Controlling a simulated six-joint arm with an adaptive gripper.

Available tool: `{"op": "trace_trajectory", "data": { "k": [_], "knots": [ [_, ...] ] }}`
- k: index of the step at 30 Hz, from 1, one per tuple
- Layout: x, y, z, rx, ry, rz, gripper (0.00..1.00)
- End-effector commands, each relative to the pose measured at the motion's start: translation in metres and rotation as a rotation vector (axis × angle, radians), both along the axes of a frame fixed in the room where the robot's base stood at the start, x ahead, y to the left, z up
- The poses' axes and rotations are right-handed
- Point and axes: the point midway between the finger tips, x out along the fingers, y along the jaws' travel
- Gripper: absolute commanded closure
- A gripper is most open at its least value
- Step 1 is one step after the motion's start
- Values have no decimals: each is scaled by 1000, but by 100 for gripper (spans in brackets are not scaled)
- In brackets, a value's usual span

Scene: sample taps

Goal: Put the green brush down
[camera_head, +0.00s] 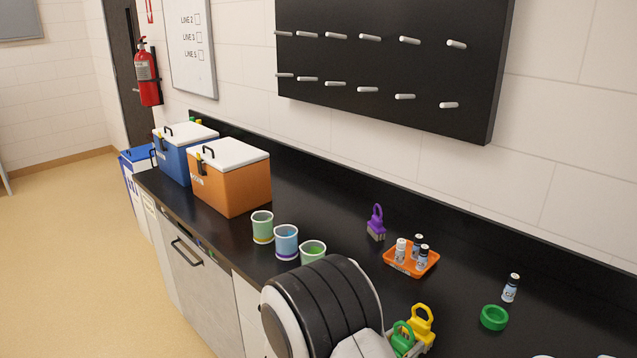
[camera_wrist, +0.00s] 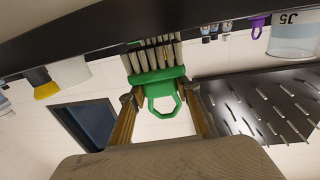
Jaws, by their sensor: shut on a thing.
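The green brush (camera_wrist: 158,82) has a loop handle and pale bristles. In the wrist view it sits between the two fingers of my gripper (camera_wrist: 160,97), which is shut on it. The bristles point at the dark counter edge across the top of that picture; I cannot tell whether they touch it. In the head view the green brush (camera_head: 402,338) shows at the lower middle, partly hidden by my arm. The yellow brush (camera_head: 422,322) is right beside it, and I cannot tell whether they touch. My gripper's fingers are hidden in the head view.
The black counter (camera_head: 460,290) holds a purple brush (camera_head: 376,224), an orange tray (camera_head: 411,268) with small bottles, a lone bottle (camera_head: 511,288) and a green ring (camera_head: 494,317). Several cups (camera_head: 286,243) stand left, near the orange cooler (camera_head: 232,182). A pegboard (camera_head: 395,70) hangs above.

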Motion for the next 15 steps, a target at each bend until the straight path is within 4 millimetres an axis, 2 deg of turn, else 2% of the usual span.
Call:
{"op": "trace_trajectory", "data": {
  "k": [15],
  "knots": [
    [53, 10, 26, 24, -4, 33, 90]
  ]
}}
